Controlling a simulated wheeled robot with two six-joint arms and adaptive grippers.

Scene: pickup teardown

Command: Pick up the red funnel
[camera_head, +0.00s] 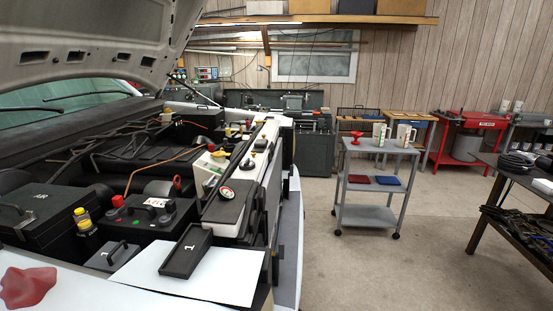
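The red funnel (356,135) stands on the top shelf of a grey wheeled cart (381,148), toward its left end. It is small in the head view and appears wide at the top and narrow in the middle. Two light-coloured containers stand to its right on the same shelf, a white-green bottle (378,134) and a white jug (403,135). Neither of my grippers is in view, and nothing is seen touching the funnel.
An open-hooded pickup with its engine bay (130,165) fills the left. A black tray (186,252) lies on a white sheet at its front edge. A dark workbench (520,180) with tools is at right. Concrete floor (390,265) is clear around the cart.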

